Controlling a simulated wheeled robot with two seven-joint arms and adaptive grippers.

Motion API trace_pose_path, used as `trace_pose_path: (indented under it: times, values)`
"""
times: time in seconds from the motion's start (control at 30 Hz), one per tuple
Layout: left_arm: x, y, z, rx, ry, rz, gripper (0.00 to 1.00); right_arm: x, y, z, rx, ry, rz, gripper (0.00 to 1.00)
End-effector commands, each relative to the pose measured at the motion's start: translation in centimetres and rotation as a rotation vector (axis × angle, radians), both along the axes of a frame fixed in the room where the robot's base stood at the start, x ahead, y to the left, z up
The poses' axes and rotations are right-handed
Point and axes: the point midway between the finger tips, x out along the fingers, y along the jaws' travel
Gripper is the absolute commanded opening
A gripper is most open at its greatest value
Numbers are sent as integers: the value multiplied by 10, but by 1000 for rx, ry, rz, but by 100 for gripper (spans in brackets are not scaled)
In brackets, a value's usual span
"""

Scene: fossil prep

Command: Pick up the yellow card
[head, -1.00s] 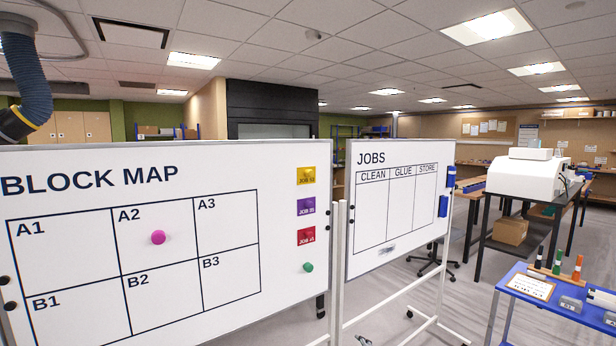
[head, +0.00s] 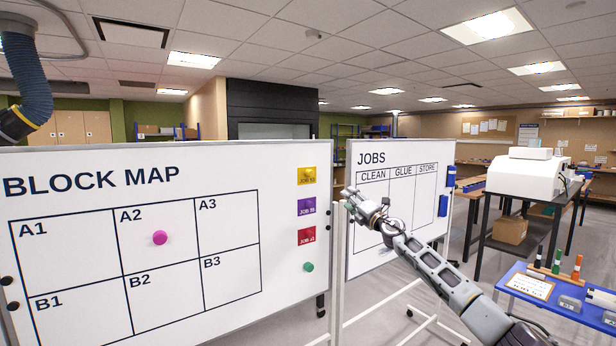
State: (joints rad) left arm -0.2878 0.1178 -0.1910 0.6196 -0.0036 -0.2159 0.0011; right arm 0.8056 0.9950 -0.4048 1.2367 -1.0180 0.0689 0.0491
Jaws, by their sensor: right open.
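The yellow card (head: 306,175) is on the right part of the BLOCK MAP whiteboard (head: 60,213), at the top of a column of cards. A purple card (head: 306,206) and a red card (head: 306,236) are below it. My right gripper (head: 349,200) is in front of the left side of the JOBS board, to the right of the yellow card and a little lower. It is open, apart from the card, with nothing seen in it. My left gripper is not in view.
A green magnet (head: 308,267) is below the cards and a pink magnet (head: 160,238) is in cell A2. The JOBS board (head: 424,228) stands close on the right, partly behind my right arm. A blue table (head: 548,303) with markers is at the lower right.

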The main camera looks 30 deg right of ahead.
Motion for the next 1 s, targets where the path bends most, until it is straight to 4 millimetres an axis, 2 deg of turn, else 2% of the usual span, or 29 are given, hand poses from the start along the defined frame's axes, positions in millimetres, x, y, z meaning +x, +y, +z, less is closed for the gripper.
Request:
trace_pose_path:
  times: [0.03, 0.1, 0.3, 0.4, 0.7, 1.0]
  values:
    - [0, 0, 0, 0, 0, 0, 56, -5, 7, 21, -65, -13, 8, 48]
    - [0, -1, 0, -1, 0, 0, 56, -11, 17, 42, -154, -25, 18, 48]
    - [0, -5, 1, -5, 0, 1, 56, -28, 46, 86, -396, -39, 33, 48]
    - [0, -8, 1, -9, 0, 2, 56, -37, 59, 100, -513, -37, 35, 48]
    - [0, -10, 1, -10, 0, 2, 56, -56, 93, 120, -839, 0, 19, 48]
    - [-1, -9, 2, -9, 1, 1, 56, -67, 111, 113, -1116, 88, -19, 48]
